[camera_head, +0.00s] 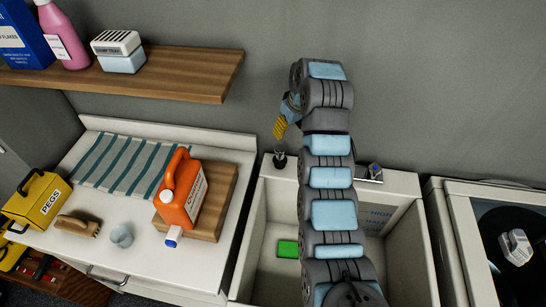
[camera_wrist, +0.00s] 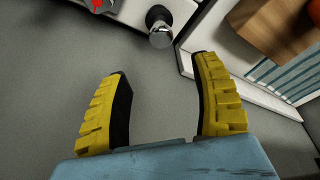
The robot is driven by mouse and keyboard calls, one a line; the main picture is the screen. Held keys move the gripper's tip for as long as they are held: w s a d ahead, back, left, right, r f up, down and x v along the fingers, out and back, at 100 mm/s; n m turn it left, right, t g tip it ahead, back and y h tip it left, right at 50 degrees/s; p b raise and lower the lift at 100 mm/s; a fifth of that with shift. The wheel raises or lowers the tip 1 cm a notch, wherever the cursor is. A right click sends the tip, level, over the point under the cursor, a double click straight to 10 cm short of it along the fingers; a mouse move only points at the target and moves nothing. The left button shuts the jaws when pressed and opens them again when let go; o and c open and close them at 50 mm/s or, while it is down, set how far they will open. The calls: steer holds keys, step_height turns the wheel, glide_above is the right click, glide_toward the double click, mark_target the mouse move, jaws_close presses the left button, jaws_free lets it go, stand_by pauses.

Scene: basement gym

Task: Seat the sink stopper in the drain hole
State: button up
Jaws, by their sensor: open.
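A small piece with a dark top and a chrome part (camera_head: 280,159) stands on the back ledge of the white sink (camera_head: 256,240). It may be the stopper, but I cannot tell for sure. It also shows in the wrist view (camera_wrist: 159,26), beyond the fingertips. My gripper (camera_head: 280,127) is above it near the wall, its yellow fingers partly hidden by my arm. In the wrist view the gripper (camera_wrist: 158,65) is open, with nothing between the fingers. I see no drain hole; my arm covers much of the basin.
A green sponge (camera_head: 288,249) lies in the basin. A chrome tap (camera_head: 375,171) is on the ledge right of my arm. An orange jug (camera_head: 183,190) stands on a wooden board (camera_head: 218,205) to the left. A wooden shelf (camera_head: 190,80) juts out at upper left.

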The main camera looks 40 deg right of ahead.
steer(key=b, duration=0.7)
glide_toward(281, 148)
step_height(281, 148, down, 2)
steer(key=p+x, duration=0.2)
steer(key=x, duration=0.4)
steer(key=shift+w+p+x, duration=0.1)
steer(key=shift+p+x, duration=0.25)
steer(key=shift+x, duration=0.85)
steer(key=shift+w+p+x, duration=0.15)
steer(key=shift+p+x, duration=0.2)
steer(key=shift+x, duration=0.85)
steer(key=shift+w+f, duration=0.1)
steer(key=shift+f, duration=0.45)
jaws_close()
